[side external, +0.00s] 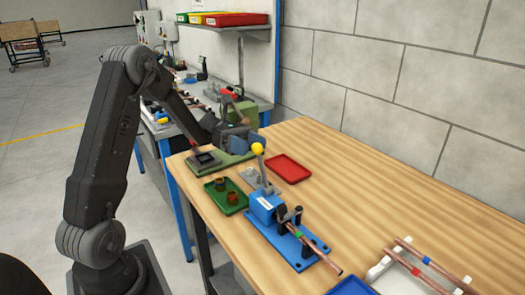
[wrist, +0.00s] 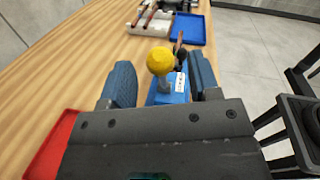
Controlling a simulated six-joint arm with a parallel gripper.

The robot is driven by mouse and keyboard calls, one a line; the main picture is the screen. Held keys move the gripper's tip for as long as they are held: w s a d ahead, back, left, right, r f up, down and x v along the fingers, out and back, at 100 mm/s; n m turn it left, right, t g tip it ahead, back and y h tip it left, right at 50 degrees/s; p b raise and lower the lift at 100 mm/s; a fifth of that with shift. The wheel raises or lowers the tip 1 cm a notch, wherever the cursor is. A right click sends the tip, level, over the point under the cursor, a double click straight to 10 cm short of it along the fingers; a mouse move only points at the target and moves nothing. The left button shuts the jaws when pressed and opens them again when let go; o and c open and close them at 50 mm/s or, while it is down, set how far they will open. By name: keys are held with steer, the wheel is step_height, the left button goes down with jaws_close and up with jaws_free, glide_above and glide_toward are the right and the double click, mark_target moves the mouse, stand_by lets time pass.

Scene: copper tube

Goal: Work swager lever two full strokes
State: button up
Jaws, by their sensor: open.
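The blue swager (side external: 266,207) stands on a blue base plate on the wooden bench, with its lever upright and topped by a yellow ball knob (side external: 257,149). A copper tube (side external: 318,251) with a green band lies in its black clamp and sticks out toward the front right. My gripper (side external: 240,142) is open and empty, just left of the knob in the side view. In the wrist view the yellow knob (wrist: 160,61) shows between the two blue fingers (wrist: 161,80), nearer the tips; contact cannot be told. The swager body (wrist: 172,92) is partly hidden by my gripper.
A red tray (side external: 288,169) lies behind the swager and a green tray (side external: 226,197) with small fittings lies to its left. A white rack (side external: 390,265) with banded copper tubes and a blue tray (side external: 350,287) are at the front right. The bench's right back is clear.

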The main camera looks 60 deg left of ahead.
mark_target(262, 150)
steer(key=shift+w+d, duration=0.25)
steer(key=shift+d, duration=0.85)
steer(key=shift+w+d, duration=0.2)
steer(key=shift+d, duration=0.9)
jaws_close()
